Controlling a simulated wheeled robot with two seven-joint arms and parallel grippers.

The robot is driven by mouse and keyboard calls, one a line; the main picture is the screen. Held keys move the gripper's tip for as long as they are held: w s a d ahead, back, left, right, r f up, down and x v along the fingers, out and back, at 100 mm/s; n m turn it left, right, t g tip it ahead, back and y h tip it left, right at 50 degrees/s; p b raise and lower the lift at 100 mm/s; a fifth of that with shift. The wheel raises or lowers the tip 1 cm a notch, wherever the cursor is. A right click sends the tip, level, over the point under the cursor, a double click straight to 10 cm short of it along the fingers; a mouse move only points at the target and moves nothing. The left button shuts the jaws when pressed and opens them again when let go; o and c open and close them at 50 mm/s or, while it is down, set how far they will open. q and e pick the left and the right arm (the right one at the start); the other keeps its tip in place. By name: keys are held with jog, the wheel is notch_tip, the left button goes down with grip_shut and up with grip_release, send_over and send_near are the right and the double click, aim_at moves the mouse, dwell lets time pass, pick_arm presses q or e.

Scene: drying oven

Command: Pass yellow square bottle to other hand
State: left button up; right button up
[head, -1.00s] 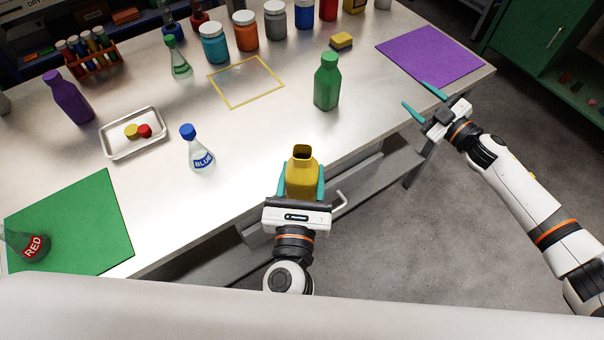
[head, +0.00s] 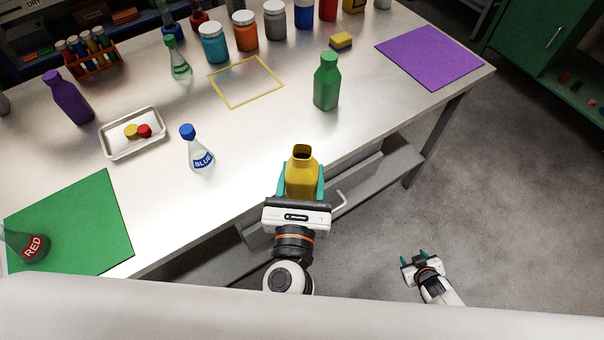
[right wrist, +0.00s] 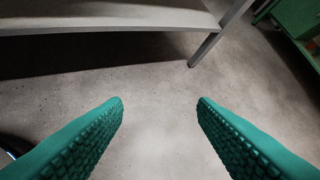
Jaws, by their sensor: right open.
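The yellow square bottle (head: 302,182) is upright and open-topped in the head view, just off the table's front edge. My left gripper (head: 301,172) is shut on it, with a teal finger on each side of its body. My right gripper (head: 414,255) is low at the bottom right of the head view, over the floor and well apart from the bottle. In the right wrist view its two teal fingers (right wrist: 160,102) are wide apart with nothing between them. The bottle does not show in that view.
The table (head: 245,135) holds a green bottle (head: 327,85), a blue-capped flask (head: 199,152), a tray (head: 132,146), a purple mat (head: 430,55) and a green mat (head: 85,225). A lower shelf (right wrist: 110,17) and table leg (right wrist: 215,42) show in the right wrist view.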

jog(key=s+a+f+m+g, duration=0.1)
jog(key=s+a+f+g, duration=0.1)
jog(key=s, duration=0.8)
jog(key=s+a+f+g, duration=0.2)
jog(key=s+f, duration=0.3)
jog(key=s, duration=0.5)
jog(key=s+a+f+m+g, duration=0.1)
jog(key=s+a+f+g, duration=0.2)
jog(key=s, duration=0.7)
jog(key=shift+s+a+f+m, duration=0.15)
jog(key=shift+s+a+m, duration=0.2)
jog(key=shift+a, duration=0.35)
